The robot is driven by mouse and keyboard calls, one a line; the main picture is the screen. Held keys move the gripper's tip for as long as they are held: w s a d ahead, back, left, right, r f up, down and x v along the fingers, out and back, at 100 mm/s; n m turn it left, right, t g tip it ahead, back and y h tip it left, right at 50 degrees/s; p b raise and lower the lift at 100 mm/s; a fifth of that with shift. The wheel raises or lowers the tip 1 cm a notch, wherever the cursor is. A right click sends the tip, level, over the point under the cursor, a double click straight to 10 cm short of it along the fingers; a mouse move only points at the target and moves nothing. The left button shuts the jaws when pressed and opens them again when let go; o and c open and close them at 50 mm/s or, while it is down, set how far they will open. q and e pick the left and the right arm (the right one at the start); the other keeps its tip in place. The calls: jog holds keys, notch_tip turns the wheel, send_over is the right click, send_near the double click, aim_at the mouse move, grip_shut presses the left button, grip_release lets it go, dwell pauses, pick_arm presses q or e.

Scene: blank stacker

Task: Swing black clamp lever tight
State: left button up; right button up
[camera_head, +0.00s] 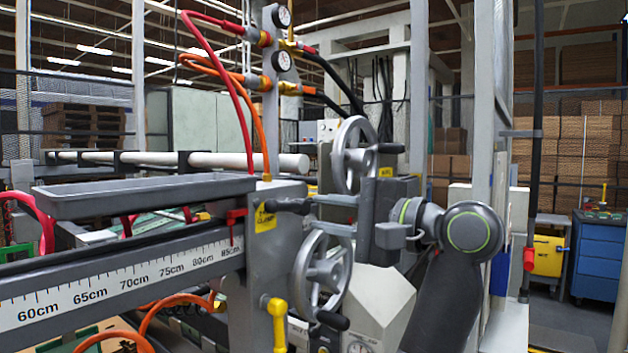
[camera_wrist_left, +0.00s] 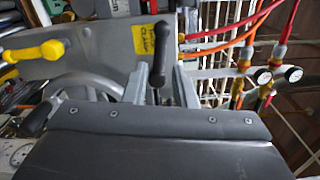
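The black clamp lever (camera_head: 288,205) sticks out sideways from the grey post, beside the yellow clamp label (camera_head: 264,217). My left gripper (camera_head: 316,213) is just right of the lever, its two grey fingers apart and pointing at the post. In the left wrist view the black lever (camera_wrist_left: 161,48) runs upright between the two spread fingers of my left gripper (camera_wrist_left: 160,75), with gaps on both sides. The gripper is open and does not visibly press on the lever. My right gripper is not in view.
Two grey handwheels (camera_head: 357,155) (camera_head: 322,273) with black crank handles stand close to my left gripper, above and below. A yellow-handled lever (camera_head: 277,322) is below on the post. A ruled rail (camera_head: 130,280) and grey tray (camera_head: 145,195) extend left. Hoses hang above.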

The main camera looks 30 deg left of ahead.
aim_at(287, 207)
pick_arm(q)
jog(key=shift+w+a+p, duration=0.15)
jog(key=shift+a+p, duration=0.15)
jog(key=shift+a, duration=1.55)
jog(key=shift+w+a+p, duration=0.15)
jog(key=shift+a+p, duration=0.35)
jog(key=shift+a, duration=1.5)
jog(key=r+m+p, duration=0.1)
jog(key=p, duration=0.1)
jog(key=m+p, duration=0.2)
jog(key=shift+w+d+r, duration=0.1)
jog(key=shift+w+r, duration=0.15)
jog(key=shift+r, duration=0.1)
jog(key=m+p, duration=0.2)
jog(key=p, duration=0.1)
jog(key=w+r+m+p, duration=0.1)
jog(key=p, duration=0.2)
jog(key=shift+r+m, duration=0.15)
jog(key=shift+m, duration=0.25)
jog(key=w+d+r+m+p, duration=0.1)
jog(key=w+d+m+p, duration=0.2)
jog(key=d+m, duration=0.6)
jog(key=shift+d+m+p, duration=0.25)
jog(key=shift+m+p, duration=0.25)
jog(key=shift+p, duration=0.65)
jog(key=shift+w+r, duration=0.1)
